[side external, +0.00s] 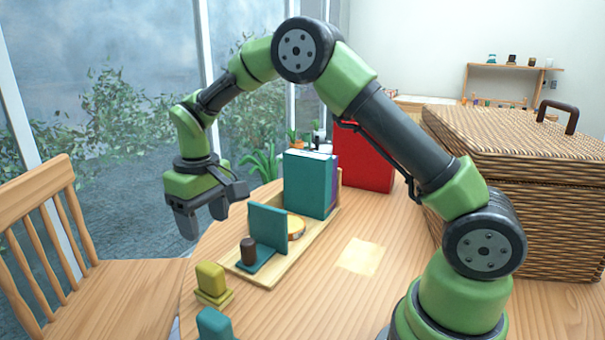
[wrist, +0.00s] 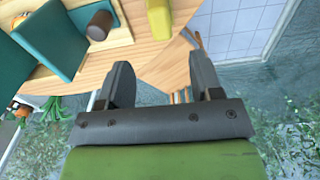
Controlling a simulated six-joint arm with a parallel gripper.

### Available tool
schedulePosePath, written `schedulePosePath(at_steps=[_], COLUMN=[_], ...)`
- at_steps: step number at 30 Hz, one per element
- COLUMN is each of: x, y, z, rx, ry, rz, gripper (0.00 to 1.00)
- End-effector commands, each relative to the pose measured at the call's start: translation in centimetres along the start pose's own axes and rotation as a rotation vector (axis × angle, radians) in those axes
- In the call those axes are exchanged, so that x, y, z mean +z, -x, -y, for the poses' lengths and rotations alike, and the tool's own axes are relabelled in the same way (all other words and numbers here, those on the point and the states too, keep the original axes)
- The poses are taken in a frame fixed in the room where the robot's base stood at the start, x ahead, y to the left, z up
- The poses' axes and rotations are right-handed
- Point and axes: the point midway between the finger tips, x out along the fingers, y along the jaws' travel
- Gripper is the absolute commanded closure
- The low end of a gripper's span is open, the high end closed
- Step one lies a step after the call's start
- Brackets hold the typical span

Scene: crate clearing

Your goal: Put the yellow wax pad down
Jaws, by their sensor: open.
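The yellow wax pad (side external: 211,281) is a yellow block on a flat yellowish base. It stands upright on the table near its left front edge, in front of the wooden tray. It also shows at the top of the wrist view (wrist: 159,19). My gripper (side external: 202,222) is open and empty, raised in the air behind and above the pad, near the table's left edge. In the wrist view its two fingers (wrist: 163,84) stand apart with nothing between them, and the pad is beyond them.
The wooden tray (side external: 253,275) carries a teal bookend, a brown cylinder (side external: 248,251), a round yellow-topped item and teal books (side external: 308,184). A teal object (side external: 214,325) stands at the front edge. A red box (side external: 366,160) and wicker basket (side external: 520,215) stand further right. A wooden chair (side external: 45,250) is left.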

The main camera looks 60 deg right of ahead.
Motion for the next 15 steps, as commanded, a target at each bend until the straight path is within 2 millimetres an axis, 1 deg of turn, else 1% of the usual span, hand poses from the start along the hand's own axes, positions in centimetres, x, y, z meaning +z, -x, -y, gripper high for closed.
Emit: schedulePosePath(at_steps=[1, 2, 5, 6, 8, 9, 11, 12, 14, 15], x=[0.4, 0.7, 2.5, 3.6, 5.3, 6.6, 8.6, 9.9, 12.0, 13.5], y=[1.4, 2.3, 6.0, 7.6, 9.7, 11.0, 12.6, 13.6, 14.7, 15.3], z=[0.0, 0.0, -0.1, -0.1, -0.1, -0.1, -0.2, -0.2, -0.2, -0.2], rx=[-0.008, -0.014, -0.040, -0.052, -0.072, -0.086, -0.106, -0.121, -0.142, -0.156], ry=[-0.011, -0.019, -0.057, -0.074, -0.101, -0.119, -0.146, -0.163, -0.190, -0.207], rz=[-0.023, -0.037, -0.102, -0.131, -0.176, -0.205, -0.249, -0.278, -0.322, -0.352], gripper=[0.41, 0.41, 0.41, 0.41, 0.41, 0.41, 0.41, 0.41, 0.41, 0.41])
